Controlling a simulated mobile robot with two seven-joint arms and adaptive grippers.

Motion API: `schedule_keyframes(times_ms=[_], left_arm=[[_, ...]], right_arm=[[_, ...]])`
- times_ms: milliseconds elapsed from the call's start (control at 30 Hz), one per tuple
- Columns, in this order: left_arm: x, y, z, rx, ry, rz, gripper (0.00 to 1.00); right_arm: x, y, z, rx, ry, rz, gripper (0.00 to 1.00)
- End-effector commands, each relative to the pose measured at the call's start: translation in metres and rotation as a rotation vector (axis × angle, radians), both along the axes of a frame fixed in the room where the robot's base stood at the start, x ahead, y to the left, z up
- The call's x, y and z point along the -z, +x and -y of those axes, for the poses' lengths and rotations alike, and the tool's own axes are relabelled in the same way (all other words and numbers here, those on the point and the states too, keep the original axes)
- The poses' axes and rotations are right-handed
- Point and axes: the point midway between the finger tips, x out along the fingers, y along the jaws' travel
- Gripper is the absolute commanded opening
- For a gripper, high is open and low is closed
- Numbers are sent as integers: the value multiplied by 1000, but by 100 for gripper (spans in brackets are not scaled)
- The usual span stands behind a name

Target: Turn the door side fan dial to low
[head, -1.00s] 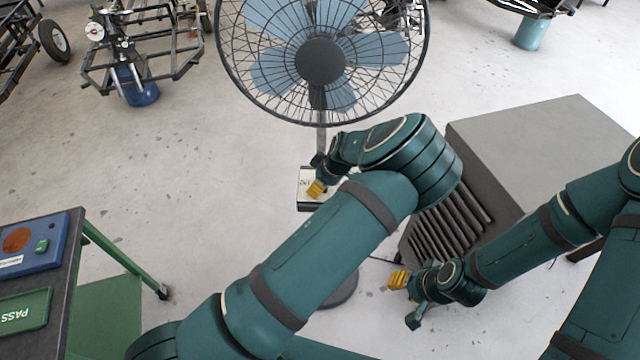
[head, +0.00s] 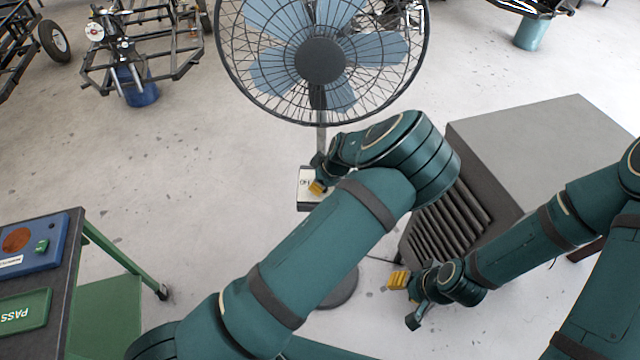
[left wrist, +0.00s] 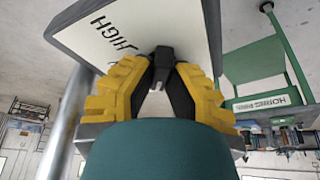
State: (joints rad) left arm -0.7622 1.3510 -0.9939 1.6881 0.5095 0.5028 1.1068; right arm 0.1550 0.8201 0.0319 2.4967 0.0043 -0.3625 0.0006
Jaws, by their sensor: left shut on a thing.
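The pedestal fan (head: 320,60) stands ahead of me, with a pale control box (head: 306,178) on its pole. My left gripper (head: 317,187) is at the front of this box. In the left wrist view, the panel (left wrist: 150,20) shows the word HIGH, and my left gripper (left wrist: 162,72) is shut on the small dark dial (left wrist: 162,56). Its yellow-padded fingers meet the dial from both sides. The dial's pointer and the LOW mark cannot be made out. My right gripper (head: 405,300) hangs open and empty at the lower right, away from the fan.
A grey cabinet (head: 540,140) stands on the right. A dark-topped bench (head: 70,250) with a blue box (head: 40,245) and a green PASS tray (head: 25,312) is at left. Vehicle frames (head: 150,60) stand behind on open floor.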

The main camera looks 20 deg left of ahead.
Motion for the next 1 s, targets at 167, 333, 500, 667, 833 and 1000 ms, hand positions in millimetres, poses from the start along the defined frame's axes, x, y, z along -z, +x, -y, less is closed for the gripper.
schedule_keyframes(times_ms=[167,333,500,667,833,1000], left_arm=[[2,-1,-1,89,-2,-2,0],[3,-1,-1,227,-4,-3,0],[3,-1,-1,388,-4,-1,0],[3,-1,-1,539,-5,-2,0],[3,-1,-1,691,-4,-1,0],[3,-1,0,817,-3,-2,0]], right_arm=[[5,0,0,0,-1,0,38],[12,0,-1,0,-2,0,38],[19,1,-1,0,-3,-1,38],[27,1,-1,1,-4,-1,38],[35,1,-2,1,-6,-1,38],[43,1,-2,1,-8,-2,38]])
